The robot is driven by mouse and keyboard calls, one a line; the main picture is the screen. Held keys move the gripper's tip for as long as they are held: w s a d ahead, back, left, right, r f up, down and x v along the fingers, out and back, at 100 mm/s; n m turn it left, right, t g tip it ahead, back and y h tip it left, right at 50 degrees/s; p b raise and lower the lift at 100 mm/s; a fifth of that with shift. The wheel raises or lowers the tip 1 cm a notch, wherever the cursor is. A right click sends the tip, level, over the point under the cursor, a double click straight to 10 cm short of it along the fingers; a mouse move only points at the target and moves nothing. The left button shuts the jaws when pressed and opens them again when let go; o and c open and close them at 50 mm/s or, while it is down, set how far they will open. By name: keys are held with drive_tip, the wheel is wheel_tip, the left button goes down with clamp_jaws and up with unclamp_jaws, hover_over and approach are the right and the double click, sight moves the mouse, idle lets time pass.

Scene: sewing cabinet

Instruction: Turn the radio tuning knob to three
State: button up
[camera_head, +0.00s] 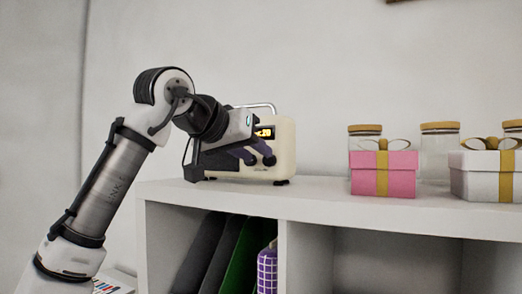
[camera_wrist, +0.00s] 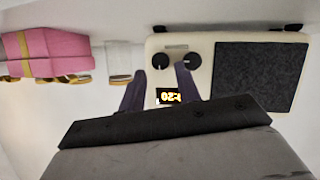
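The cream radio (camera_head: 283,150) stands on the white shelf top, partly hidden by my arm in the head view. In the wrist view the radio (camera_wrist: 203,80) appears upside down, with two dark round knobs and a lit display (camera_wrist: 168,96) whose digits are partly covered, ending in "20". My gripper (camera_head: 254,152) is at the radio's front. In the wrist view my gripper (camera_wrist: 160,69) has its purple fingers apart. The left knob (camera_wrist: 160,61) shows between the fingertips; the right knob (camera_wrist: 191,60) is beside the right finger, partly covered. I cannot tell whether a finger touches either knob.
A pink gift box (camera_head: 383,174) and a white gift box (camera_head: 487,176) stand to the right, with glass jars (camera_head: 439,150) behind. The shelf top (camera_head: 315,193) between radio and pink box is clear. Folders and a purple item (camera_head: 267,271) sit in the compartment below.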

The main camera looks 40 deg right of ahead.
sight(268, 160)
drive_tip(key=shift+p+x, duration=0.35)
drive_tip(key=shift+x, duration=1.3)
drive_tip(key=c, duration=0.7)
